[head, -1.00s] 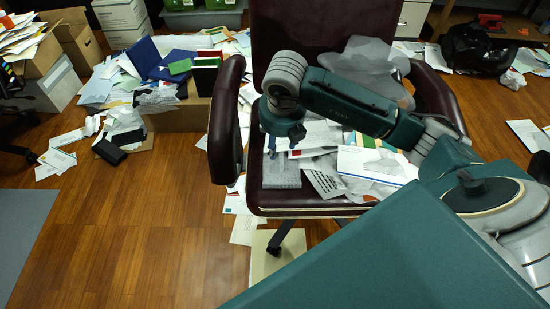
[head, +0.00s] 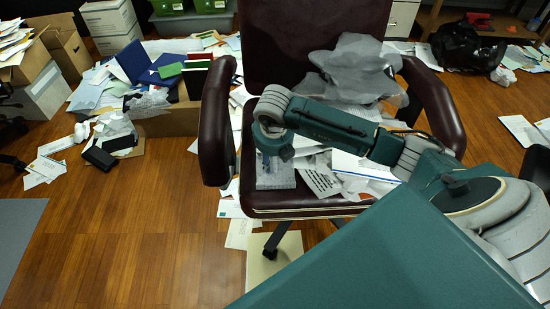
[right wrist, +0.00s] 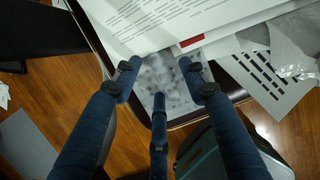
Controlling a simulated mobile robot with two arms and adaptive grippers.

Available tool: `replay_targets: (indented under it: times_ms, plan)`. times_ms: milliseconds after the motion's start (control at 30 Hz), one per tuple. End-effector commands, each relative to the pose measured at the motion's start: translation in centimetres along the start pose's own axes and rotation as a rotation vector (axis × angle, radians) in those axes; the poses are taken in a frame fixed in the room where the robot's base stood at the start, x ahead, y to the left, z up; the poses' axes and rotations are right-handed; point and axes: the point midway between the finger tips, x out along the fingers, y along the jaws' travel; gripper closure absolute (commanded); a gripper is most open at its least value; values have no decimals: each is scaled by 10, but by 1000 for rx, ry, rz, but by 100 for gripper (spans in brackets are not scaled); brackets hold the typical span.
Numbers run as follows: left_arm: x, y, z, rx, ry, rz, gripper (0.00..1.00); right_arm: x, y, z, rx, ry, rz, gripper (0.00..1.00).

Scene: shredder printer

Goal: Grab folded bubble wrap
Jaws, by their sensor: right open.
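The folded bubble wrap (head: 276,174) is a flat, pale grey, bumpy piece lying on the front left of the chair seat. In the right wrist view the bubble wrap (right wrist: 158,84) shows between the fingers, partly under a printed white sheet. My right gripper (head: 274,148) is over its back part in the head view. In the right wrist view my right gripper (right wrist: 160,86) has its fingers spread apart with nothing held. Whether the fingertips touch the wrap cannot be told. My left gripper is not in view.
The dark red chair (head: 298,212) has armrests on both sides of the seat. Loose papers (head: 368,168) and crumpled grey translucent wrap (head: 357,68) lie on it. A cardboard box (head: 178,122) heaped with books stands at the left.

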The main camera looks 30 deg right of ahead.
Motion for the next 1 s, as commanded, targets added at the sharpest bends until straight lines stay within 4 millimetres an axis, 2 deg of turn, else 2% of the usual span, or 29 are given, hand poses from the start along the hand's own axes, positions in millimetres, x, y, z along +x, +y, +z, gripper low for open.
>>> replay_targets:
  times_ms: [100, 133, 333, 733, 867, 1000]
  plan:
    - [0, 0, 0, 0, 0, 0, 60, -1, 0, 0, 0, 0, 0, 57]
    - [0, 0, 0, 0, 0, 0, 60, -1, 0, 0, 0, 0, 0, 61]
    - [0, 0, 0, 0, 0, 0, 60, -1, 0, 0, 0, 0, 0, 100]
    - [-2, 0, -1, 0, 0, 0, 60, -6, 0, 2, 0, -1, 1, 100]
    - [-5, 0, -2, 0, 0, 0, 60, -18, 1, 6, 1, -2, 3, 100]
    - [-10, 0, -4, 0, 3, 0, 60, -41, 1, 12, 0, -4, 3, 100]
